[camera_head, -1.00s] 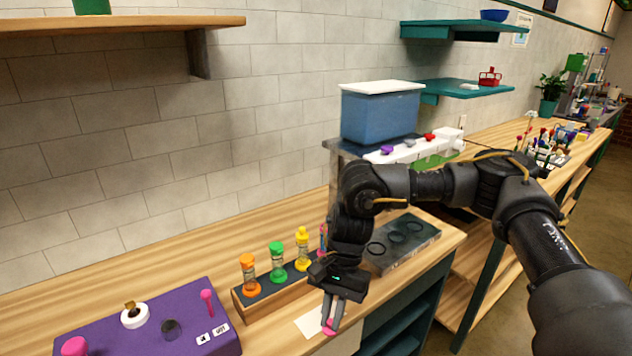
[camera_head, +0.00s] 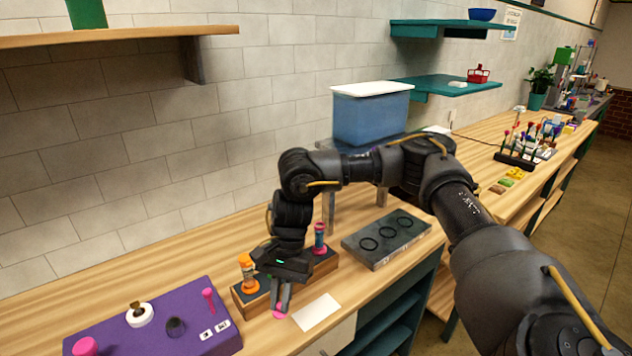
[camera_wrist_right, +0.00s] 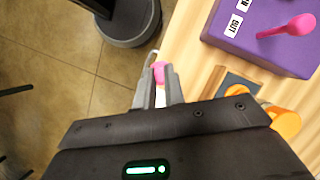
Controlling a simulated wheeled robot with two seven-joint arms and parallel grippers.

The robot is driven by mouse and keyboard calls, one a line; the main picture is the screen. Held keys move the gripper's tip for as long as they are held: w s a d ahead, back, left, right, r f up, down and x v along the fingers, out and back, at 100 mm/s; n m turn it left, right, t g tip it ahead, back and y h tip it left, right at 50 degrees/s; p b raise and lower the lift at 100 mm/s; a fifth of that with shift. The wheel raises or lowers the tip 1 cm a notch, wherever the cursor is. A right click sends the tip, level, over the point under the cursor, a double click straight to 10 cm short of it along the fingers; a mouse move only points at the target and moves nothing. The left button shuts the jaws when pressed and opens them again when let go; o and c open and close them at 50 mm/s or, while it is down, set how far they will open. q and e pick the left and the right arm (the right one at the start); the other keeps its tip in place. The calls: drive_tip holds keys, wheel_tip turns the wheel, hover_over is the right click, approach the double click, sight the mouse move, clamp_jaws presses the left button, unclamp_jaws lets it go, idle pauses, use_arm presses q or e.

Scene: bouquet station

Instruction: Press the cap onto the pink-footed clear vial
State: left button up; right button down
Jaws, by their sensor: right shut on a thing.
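My right gripper (camera_head: 279,309) points down just in front of the wooden vial rack (camera_head: 240,307), shut on a small pink cap (camera_head: 279,315). The pink cap also shows between the fingertips in the right wrist view (camera_wrist_right: 159,70). The pink-footed vial (camera_head: 319,238) stands upright at the rack's right end, behind and to the right of the gripper. Its top looks pinkish, too small to read clearly. An orange-footed vial (camera_head: 248,273) stands at the rack's left end. The middle of the rack is hidden behind my right gripper and wrist. My left gripper is out of view.
A purple box (camera_head: 190,340) with a pink lever (camera_head: 209,299) stands left of the rack. A white card (camera_head: 316,312) lies at the table's front edge. A grey tray with rings (camera_head: 388,240) lies to the right. A blue bin (camera_head: 370,115) stands behind.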

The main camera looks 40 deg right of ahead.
use_arm(q)
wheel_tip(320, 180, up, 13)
drive_tip(key=p, duration=1)
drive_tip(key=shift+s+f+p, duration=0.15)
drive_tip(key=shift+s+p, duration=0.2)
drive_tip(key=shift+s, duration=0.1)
use_arm(e)
drive_tip(key=w+d+r+m+t, duration=0.2)
drive_tip(key=w+d+r+m, duration=0.1)
drive_tip(key=d, duration=0.4)
drive_tip(key=w+d+r+m+t, duration=0.2)
drive_tip(key=w+d+r+m, duration=0.2)
drive_tip(key=w+d+m, duration=0.2)
drive_tip(key=w+d+r+m+t, duration=0.1)
drive_tip(key=w+d+r+m, duration=0.3)
drive_tip(key=d, duration=0.5)
drive_tip(key=m, duration=0.2)
drive_tip(key=shift+w+m+t+h, duration=0.15)
drive_tip(key=shift+m+t+h, duration=0.15)
drive_tip(key=shift+t+h, duration=0.1)
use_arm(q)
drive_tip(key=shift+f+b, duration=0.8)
use_arm(e)
drive_tip(key=shift+f, duration=3.1)
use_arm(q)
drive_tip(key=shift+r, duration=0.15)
